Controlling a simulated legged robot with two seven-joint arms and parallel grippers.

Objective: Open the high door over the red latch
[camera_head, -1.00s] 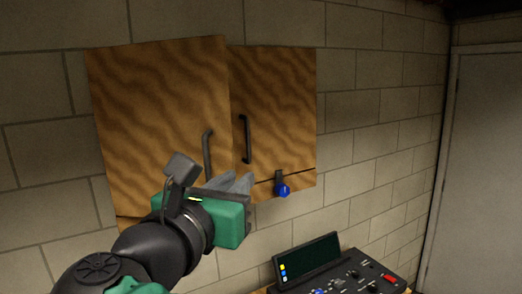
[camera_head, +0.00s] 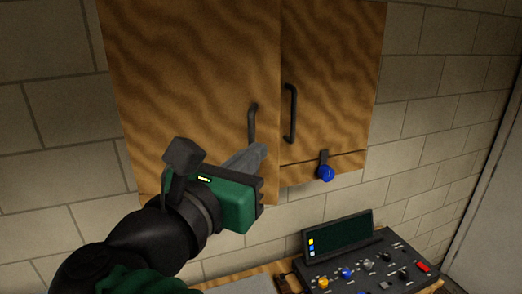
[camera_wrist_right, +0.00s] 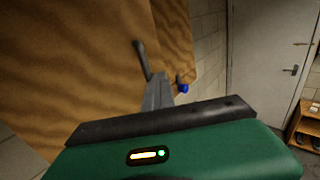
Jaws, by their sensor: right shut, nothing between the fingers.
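Two wooden cabinet doors hang on the wall in the head view. The left door (camera_head: 190,90) has a dark vertical handle (camera_head: 252,125), and its right edge stands forward of the right door (camera_head: 335,75), so it looks slightly ajar. The right door has its own handle (camera_head: 291,112) and a blue latch knob (camera_head: 326,173) below it. No red latch shows; the lower left door is partly hidden by my gripper. My right gripper (camera_head: 257,153) is shut and empty, its grey fingertips near the left handle's lower end. In the wrist view, its fingers (camera_wrist_right: 157,93) point toward that handle (camera_wrist_right: 143,60); contact is unclear.
A control console (camera_head: 365,270) with knobs and a dark screen (camera_head: 338,234) stands on a table below the right door. A grey room door (camera_head: 490,220) is at far right. The brick wall (camera_head: 430,110) right of the cabinet is clear.

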